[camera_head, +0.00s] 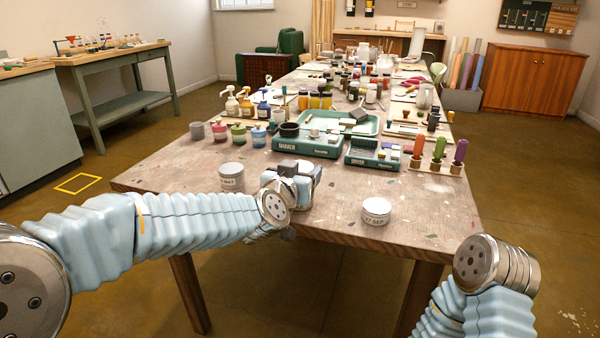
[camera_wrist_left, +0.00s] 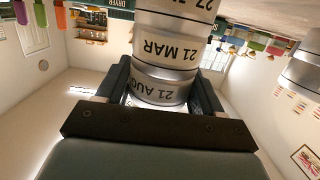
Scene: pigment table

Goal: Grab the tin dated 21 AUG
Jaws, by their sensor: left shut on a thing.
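In the left wrist view, which is upside down, a stack of silver tins with pale labels stands between my fingers and the table. The tin marked 21 AUG (camera_wrist_left: 162,88) is uppermost in the stack. The tin marked 21 MAR (camera_wrist_left: 168,48) is beneath it, and a tin with a partly cut-off label starting 27 (camera_wrist_left: 180,8) is lower. My left gripper (camera_wrist_left: 160,84) is shut on the 21 AUG tin, a finger on each side. In the head view my left gripper (camera_head: 290,186) largely hides the stack. My right gripper is out of view.
Green trays (camera_head: 306,147) and paint pots (camera_head: 238,134) lie beyond. The front right tabletop is mostly clear.

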